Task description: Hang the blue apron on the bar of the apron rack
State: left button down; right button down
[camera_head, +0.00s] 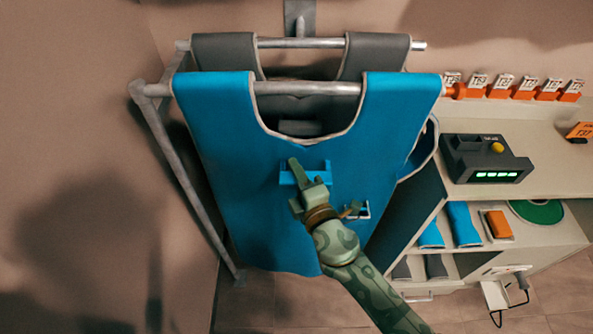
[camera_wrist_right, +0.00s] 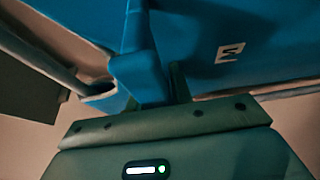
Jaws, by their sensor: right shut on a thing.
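The blue apron (camera_head: 225,125) is spread upright at the front of the apron rack (camera_head: 178,150). Its two shoulder parts lie over the front bar (camera_head: 305,88), which shows bare in the neck opening. My right gripper (camera_head: 308,172) is in front of the apron's chest, shut on its blue grip tab (camera_head: 289,179). In the right wrist view the blue tab (camera_wrist_right: 140,72) is between the jaws, with the apron (camera_wrist_right: 200,35) behind it. The fingertips are partly hidden there. My left gripper is not in view.
A grey apron (camera_head: 225,52) hangs on the rear bar (camera_head: 300,43). To the right stands a shelf unit (camera_head: 560,245) with a dark device (camera_head: 485,158) on top and several orange numbered markers (camera_head: 500,88) behind. Folded blue items (camera_head: 463,224) lie inside it.

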dwell(0.3)
jog(key=c, duration=1.2)
grip_release()
jog(key=shift+o, duration=0.2)
jog(key=shift+f, duration=0.2)
jog(key=b+v, duration=0.4)
jog(key=v, duration=1.1)
jog(key=s+d+f+m+g+h, duration=0.1)
jog(key=s+d+f+m+g, duration=0.2)
jog(key=f, duration=0.7)
jog(key=s+d+f+m+g+h, duration=0.2)
jog(key=d+f, duration=0.1)
jog(key=f, duration=0.7)
jog(key=s+d+f+m+g+h, duration=0.1)
jog(key=s+d+f+m+g, duration=0.2)
jog(key=f, duration=0.7)
jog(key=s+d+f+m+g+h, duration=0.3)
jog(key=s+d+f+m+g, duration=0.35)
jog(key=s+f, duration=0.8)
jog(key=s+d+f+m+g, duration=0.1)
jog(key=s+d+m, duration=0.1)
jog(key=s, duration=0.4)
jog(key=s+d+f+m+g, duration=0.1)
jog(key=s+f+m, duration=0.1)
jog(key=s, duration=0.4)
jog(key=shift+s+d+m, duration=0.25)
jog(key=shift+d+m, duration=0.1)
jog(key=shift+d, duration=0.05)
